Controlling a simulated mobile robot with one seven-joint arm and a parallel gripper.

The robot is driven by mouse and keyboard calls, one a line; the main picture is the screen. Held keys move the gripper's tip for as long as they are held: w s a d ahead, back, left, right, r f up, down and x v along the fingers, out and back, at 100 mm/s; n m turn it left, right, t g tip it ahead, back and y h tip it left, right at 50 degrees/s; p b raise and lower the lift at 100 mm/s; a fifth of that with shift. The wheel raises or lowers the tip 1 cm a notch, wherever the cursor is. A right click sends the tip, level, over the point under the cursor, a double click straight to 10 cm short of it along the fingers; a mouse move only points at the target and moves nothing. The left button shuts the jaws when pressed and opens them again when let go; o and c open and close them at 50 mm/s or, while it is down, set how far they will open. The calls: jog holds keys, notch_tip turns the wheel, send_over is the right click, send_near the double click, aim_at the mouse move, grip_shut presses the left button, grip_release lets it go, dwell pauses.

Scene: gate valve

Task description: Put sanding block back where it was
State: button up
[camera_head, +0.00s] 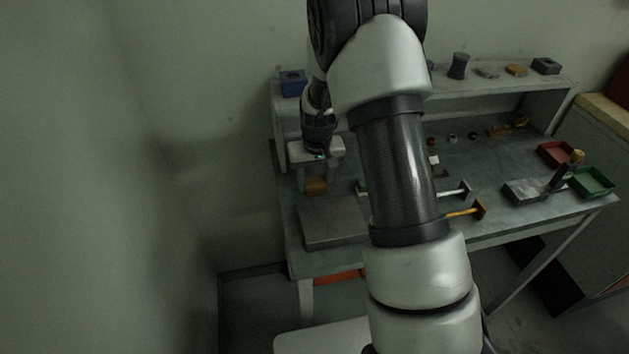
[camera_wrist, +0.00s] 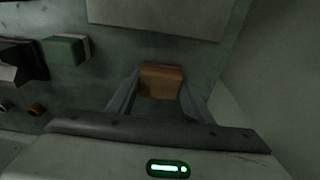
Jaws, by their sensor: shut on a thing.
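The sanding block, an orange-brown block (camera_head: 316,186), is between the fingers of my gripper (camera_head: 314,179) at the left end of the workbench. In the wrist view the block (camera_wrist: 161,81) sits between the two fingertips (camera_wrist: 161,88), and the gripper is shut on it. The block is above or close to the bench top; I cannot tell whether it touches. My arm hides the middle of the bench in the head view.
A grey plate (camera_head: 332,222) lies at the bench's front left, near the block. A green-and-white block (camera_wrist: 66,50) lies left of the gripper in the wrist view. A shelf (camera_head: 500,88) at the back holds a blue box (camera_head: 292,84) and small parts. Red (camera_head: 556,153) and green (camera_head: 592,182) trays stand right.

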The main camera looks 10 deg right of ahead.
jog(key=shift+f, duration=0.2)
jog(key=o, duration=1)
jog(key=shift+r, duration=0.1)
